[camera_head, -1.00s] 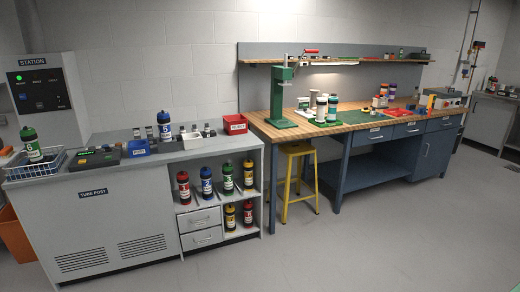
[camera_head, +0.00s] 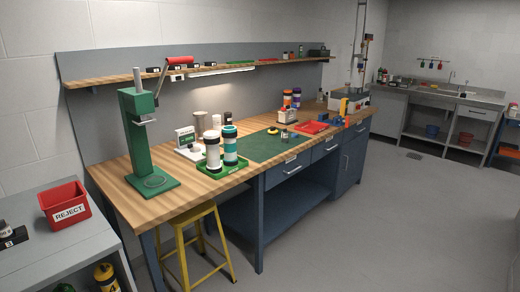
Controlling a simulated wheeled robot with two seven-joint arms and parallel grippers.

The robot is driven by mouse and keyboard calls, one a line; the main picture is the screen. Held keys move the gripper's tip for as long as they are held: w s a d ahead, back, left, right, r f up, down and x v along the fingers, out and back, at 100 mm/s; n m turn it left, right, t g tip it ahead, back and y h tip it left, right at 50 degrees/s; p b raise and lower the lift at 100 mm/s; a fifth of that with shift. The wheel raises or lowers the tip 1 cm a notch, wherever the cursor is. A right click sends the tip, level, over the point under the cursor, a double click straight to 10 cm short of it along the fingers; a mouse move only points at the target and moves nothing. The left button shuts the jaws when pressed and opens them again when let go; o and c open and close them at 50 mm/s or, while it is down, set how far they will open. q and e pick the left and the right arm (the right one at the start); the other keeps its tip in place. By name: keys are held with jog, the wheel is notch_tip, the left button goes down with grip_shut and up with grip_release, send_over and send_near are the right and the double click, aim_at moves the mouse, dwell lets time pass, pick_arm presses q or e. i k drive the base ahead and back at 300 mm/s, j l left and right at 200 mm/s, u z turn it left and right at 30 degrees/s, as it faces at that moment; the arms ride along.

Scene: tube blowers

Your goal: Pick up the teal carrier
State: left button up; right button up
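Neither of my grippers shows in the view.
A green press (camera_head: 137,140) stands left of the tray. A yellow stool (camera_head: 195,250) stands before the bench. A green mat (camera_head: 262,146) lies right of the tray. A red REJECT bin (camera_head: 64,205) sits on the near-left counter. The floor at right is clear.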

aim_at(229, 132)
jog(key=i+l+u, duration=0.2)
jog(key=i, duration=0.4)
jog(key=i+l+u, duration=0.25)
jog(key=i, duration=0.35)
jog(key=i+l+u, duration=0.2)
jog(key=i+l, duration=0.3)
